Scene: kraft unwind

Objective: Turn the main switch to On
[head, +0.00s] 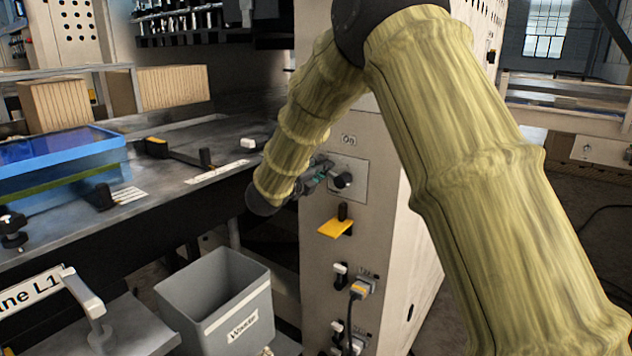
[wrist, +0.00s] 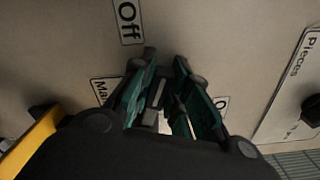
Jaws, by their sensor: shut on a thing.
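The "Off" label (wrist: 128,20) lies just beyond the fingertips. A partly covered "Main" label (wrist: 103,88) is at their left. Which way the switch points I cannot tell.
A yellow tab (head: 336,228) sticks out below the switch. A "Pieces" plate (wrist: 290,90) with a black knob is at the wrist view's right. A grey waste bin (head: 215,300) stands lower left, and a workbench (head: 150,190) with a blue tray (head: 65,160) lies left.

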